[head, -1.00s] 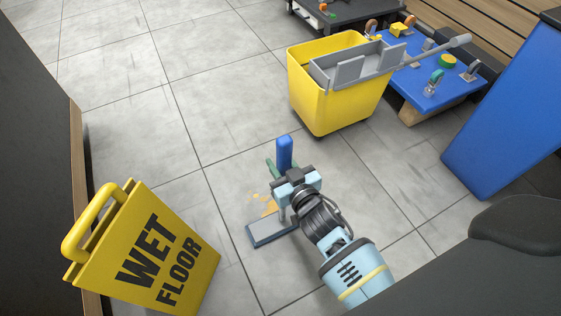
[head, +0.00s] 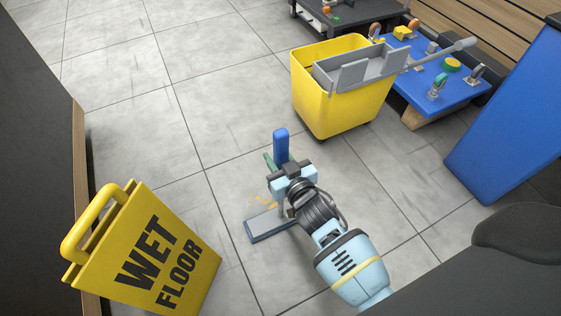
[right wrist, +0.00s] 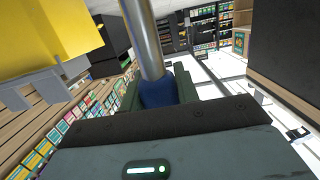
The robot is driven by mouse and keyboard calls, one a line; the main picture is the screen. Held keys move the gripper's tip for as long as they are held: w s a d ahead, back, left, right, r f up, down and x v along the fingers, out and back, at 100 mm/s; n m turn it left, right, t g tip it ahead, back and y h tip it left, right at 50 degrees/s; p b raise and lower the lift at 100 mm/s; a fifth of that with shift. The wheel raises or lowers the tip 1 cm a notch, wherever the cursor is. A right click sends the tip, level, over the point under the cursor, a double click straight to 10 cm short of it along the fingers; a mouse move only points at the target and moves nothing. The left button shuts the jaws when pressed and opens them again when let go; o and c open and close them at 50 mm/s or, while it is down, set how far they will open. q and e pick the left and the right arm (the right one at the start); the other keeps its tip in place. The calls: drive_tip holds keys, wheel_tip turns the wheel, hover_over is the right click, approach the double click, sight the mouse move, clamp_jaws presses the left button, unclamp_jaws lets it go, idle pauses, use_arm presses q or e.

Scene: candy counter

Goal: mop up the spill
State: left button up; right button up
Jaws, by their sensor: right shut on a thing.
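The mop has a flat grey head (head: 268,224) on the floor and a blue grip (head: 281,146) at the top of its handle. My right gripper (head: 285,172) is shut on the mop handle, above the head. In the right wrist view the fingers close around a blue part of the mop handle (right wrist: 158,92), with a metal pole beyond. The spill (head: 262,202) shows as faint orange-yellow streaks on the tiles just behind the mop head. Part of it may be hidden by the mop and gripper. My left gripper is not in view.
A yellow wet floor sign (head: 150,255) stands at the lower left. A yellow mop bucket (head: 335,105) with a grey wringer stands behind to the right, beside a blue platform (head: 445,100) on the floor. Tiles left of the mop are clear.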

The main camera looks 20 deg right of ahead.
drive_tip(key=shift+w, duration=0.2)
drive_tip(key=shift+w+f+b, duration=0.1)
drive_tip(key=shift+w+b, duration=0.5)
drive_tip(key=shift+w, duration=0.85)
drive_tip(key=shift+w, duration=0.15)
drive_tip(key=shift+w+a+b, duration=0.1)
drive_tip(key=shift+w+b, duration=0.5)
drive_tip(key=shift+w, duration=0.65)
drive_tip(key=w+b, duration=0.1)
drive_tip(key=w, duration=0.5)
drive_tip(key=shift+r, duration=0.25)
drive_tip(key=shift+a, duration=0.1)
